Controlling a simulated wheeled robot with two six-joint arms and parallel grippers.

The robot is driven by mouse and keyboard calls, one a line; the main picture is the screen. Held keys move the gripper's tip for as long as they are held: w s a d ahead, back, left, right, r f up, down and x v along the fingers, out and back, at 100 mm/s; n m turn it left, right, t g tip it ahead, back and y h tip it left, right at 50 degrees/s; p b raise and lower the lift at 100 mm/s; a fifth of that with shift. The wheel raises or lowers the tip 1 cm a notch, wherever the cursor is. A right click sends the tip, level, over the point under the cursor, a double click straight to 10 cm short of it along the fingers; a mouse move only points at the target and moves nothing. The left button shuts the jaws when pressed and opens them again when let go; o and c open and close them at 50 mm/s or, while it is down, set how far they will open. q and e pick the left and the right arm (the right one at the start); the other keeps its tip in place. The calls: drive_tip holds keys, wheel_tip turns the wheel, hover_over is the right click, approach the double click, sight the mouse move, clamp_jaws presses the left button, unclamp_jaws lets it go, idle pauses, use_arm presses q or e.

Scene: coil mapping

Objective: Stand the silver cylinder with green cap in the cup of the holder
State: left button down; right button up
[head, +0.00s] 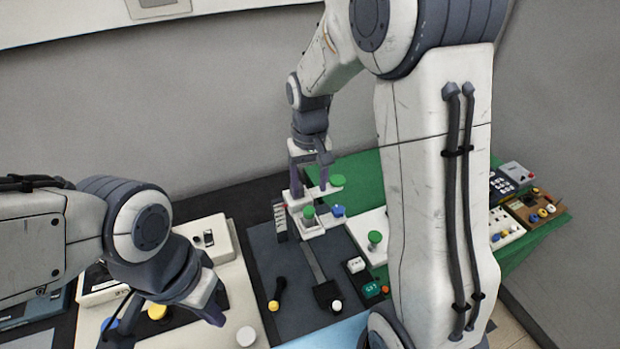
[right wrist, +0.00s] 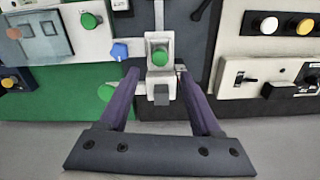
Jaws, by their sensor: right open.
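A round green cap (right wrist: 160,57) shows inside the square white cup of the holder (right wrist: 151,83) in the right wrist view. It looks upright; any silver body below it is hidden. In the head view the green cap (head: 308,212) is just below my right gripper (head: 311,188). My right gripper (right wrist: 157,73) is open and empty, its fingertips on either side of the holder in the picture; I cannot tell the height gap. My left gripper (head: 208,308) hangs low over the left panel, its jaw opening unclear.
A blue knob (right wrist: 120,50) is beside the holder. Other green round tops are on a white panel (right wrist: 88,20) and near the green board (right wrist: 106,92). Panels with yellow and white knobs stand around. A grey wall rises behind.

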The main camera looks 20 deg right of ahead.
drive_tip(key=s+a+r+n, duration=0.4)
drive_tip(key=s+a+r, duration=0.1)
drive_tip(key=s+a, duration=0.45)
drive_tip(key=s+a+n+y, duration=0.1)
drive_tip(key=s+a+n, duration=0.3)
drive_tip(key=s, duration=1)
drive_tip(key=shift+a+f, duration=0.2)
drive_tip(key=shift+f, duration=0.15)
